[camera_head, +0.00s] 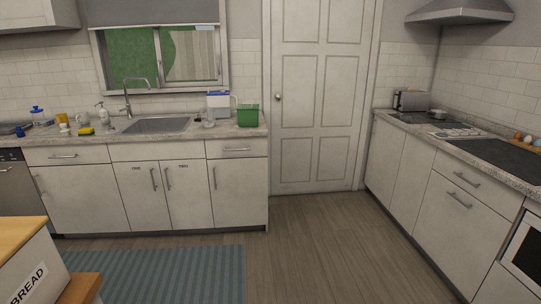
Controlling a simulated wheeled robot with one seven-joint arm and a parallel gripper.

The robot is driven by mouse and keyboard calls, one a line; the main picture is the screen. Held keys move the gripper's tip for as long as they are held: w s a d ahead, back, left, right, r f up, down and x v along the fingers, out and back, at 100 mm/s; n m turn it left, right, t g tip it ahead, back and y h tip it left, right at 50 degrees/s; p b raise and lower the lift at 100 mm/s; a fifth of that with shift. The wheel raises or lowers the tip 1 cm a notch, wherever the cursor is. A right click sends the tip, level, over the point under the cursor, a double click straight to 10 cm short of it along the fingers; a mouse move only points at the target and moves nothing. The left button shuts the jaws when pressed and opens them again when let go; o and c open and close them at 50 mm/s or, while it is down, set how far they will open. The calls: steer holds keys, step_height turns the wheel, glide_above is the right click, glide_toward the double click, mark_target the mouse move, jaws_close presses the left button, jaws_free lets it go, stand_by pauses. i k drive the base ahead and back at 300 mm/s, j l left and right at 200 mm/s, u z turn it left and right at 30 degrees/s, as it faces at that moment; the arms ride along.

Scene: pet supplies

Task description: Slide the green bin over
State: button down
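The green bin (248,117) stands upright on the left counter (231,136), close to the counter's right end. It is small and box-shaped, and from here I cannot tell what is inside it. A white and blue pitcher-like container (218,104) stands just to its left. My gripper is not in view.
The sink (157,125) with a tall faucet lies left of the bin, with bottles and a yellow sponge (86,131) beyond. A striped blue rug (150,274) and a wooden-topped bread box (25,265) are near me. The wooden floor (310,245) ahead is clear.

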mark_target(246, 117)
steer(key=i, duration=3.75)
steer(key=i+j+z, duration=0.2)
steer(key=i, duration=0.55)
steer(key=l, duration=0.1)
